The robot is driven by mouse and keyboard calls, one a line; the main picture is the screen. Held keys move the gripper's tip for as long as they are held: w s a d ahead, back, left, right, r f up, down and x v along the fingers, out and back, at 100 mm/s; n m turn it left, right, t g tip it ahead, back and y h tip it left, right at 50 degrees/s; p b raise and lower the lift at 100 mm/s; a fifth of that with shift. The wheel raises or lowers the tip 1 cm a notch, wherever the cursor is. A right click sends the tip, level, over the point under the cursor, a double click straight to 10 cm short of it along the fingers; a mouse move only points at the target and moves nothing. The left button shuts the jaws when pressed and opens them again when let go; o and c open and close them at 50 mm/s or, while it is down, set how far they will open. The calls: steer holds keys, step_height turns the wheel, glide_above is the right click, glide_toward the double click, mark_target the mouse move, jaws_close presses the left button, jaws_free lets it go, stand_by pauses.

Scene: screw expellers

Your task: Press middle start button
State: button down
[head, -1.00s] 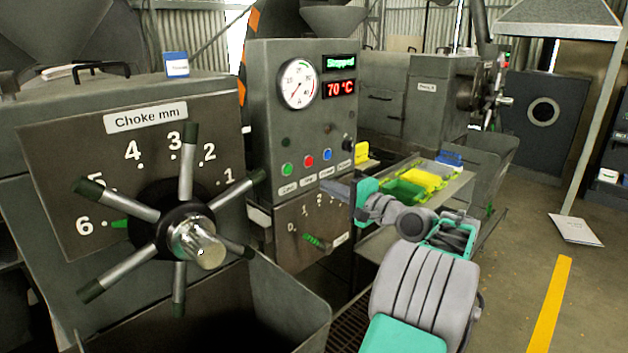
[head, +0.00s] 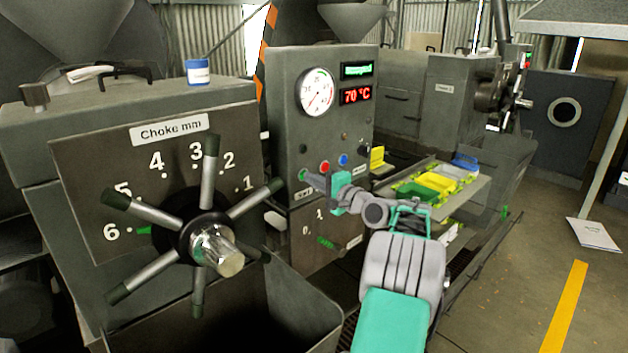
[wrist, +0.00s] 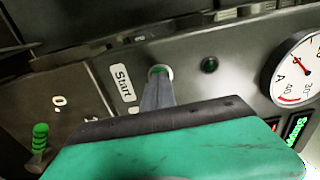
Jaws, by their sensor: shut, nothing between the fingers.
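The grey control panel (head: 290,95) carries a row of buttons, with a red one (head: 324,167) and a blue one (head: 343,160) clear of my gripper. In the wrist view my gripper (wrist: 157,88) points straight at the button. I cannot tell whether it touches or presses it. The green display (head: 363,70) appears to read Stopped.
A choke wheel with long spokes (head: 208,245) stands to the left of the panel. A gauge (head: 317,92) and a red 70 °C display (head: 356,95) are above the buttons.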

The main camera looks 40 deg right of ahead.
steer(key=shift+w, duration=0.1)
steer(key=shift+w+r, duration=0.25)
steer(key=shift+w, duration=0.25)
steer(key=s+b, duration=0.3)
steer(key=s, duration=1.1)
steer(key=shift+s+d+f+b, duration=0.15)
steer(key=shift+d+b, duration=0.2)
steer(key=shift+b, duration=0.05)
